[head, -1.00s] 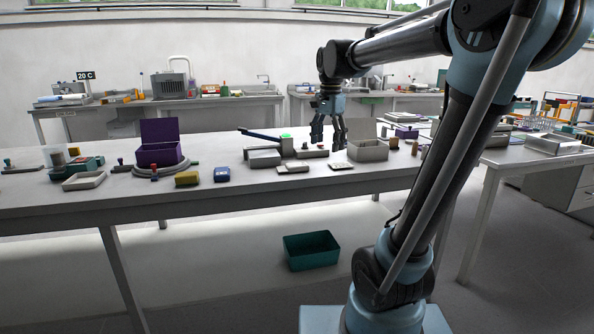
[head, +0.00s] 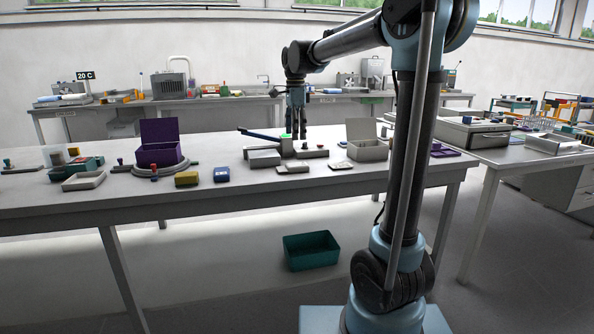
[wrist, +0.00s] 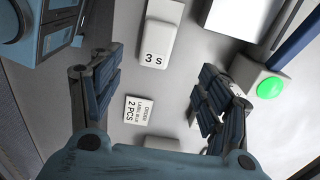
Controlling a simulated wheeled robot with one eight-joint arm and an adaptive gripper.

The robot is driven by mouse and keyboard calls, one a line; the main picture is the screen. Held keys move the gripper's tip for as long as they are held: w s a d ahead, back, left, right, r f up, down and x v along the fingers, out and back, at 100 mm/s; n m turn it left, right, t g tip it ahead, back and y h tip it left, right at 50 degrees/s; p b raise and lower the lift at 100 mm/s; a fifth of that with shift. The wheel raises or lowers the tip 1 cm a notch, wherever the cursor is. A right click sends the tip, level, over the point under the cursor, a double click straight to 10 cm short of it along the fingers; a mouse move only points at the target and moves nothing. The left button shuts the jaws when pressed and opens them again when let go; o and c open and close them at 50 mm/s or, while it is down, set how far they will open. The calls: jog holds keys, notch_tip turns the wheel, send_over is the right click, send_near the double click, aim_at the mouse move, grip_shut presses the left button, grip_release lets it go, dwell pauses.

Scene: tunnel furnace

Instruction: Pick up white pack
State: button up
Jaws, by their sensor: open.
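My gripper (head: 296,134) hangs over the bench with its fingers pointing down, and in the wrist view its fingers (wrist: 152,97) are spread wide with nothing between them. Between and beyond the fingers lie a pale block with a "3 s" label (wrist: 158,36) and a white order card reading "2 PCS" (wrist: 139,110). A plain pale block (wrist: 166,143) shows partly, cut off by the gripper body. Small whitish flat pieces (head: 292,168) lie on the bench in the head view. I cannot tell which of these is the white pack.
A green button (wrist: 270,88) stands right of the fingers. A teal bin (head: 311,250) sits on the floor.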

aim_at(296, 164)
notch_tip(296, 164, down, 12)
jog(key=shift+s+d, duration=0.15)
dwell(0.6)
jog(key=shift+c, duration=0.6)
jog(key=c, duration=1.1)
